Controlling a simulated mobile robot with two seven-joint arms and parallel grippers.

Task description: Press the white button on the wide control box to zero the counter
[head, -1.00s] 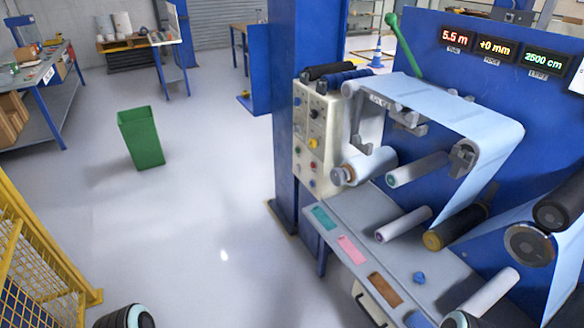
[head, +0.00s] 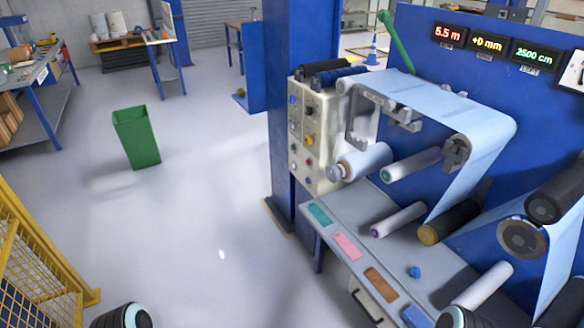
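A cream control box (head: 301,128) with several small coloured knobs and buttons stands at the left end of the film machine, beside a blue column. I cannot tell whether this is the wide box. A red display (head: 449,36) reads 5.5 m on the blue machine wall, beside displays reading +0 mm (head: 487,43) and 2500 cm (head: 536,56). Neither of my grippers is in view; only dark round parts of my arms show at the bottom edge.
A grey shelf (head: 335,222) with coloured patches juts out below the rollers. Pale blue film (head: 430,100) runs over the rollers. A yellow mesh fence (head: 35,260) stands at the lower left, a green bin (head: 136,138) farther back. The floor between is clear.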

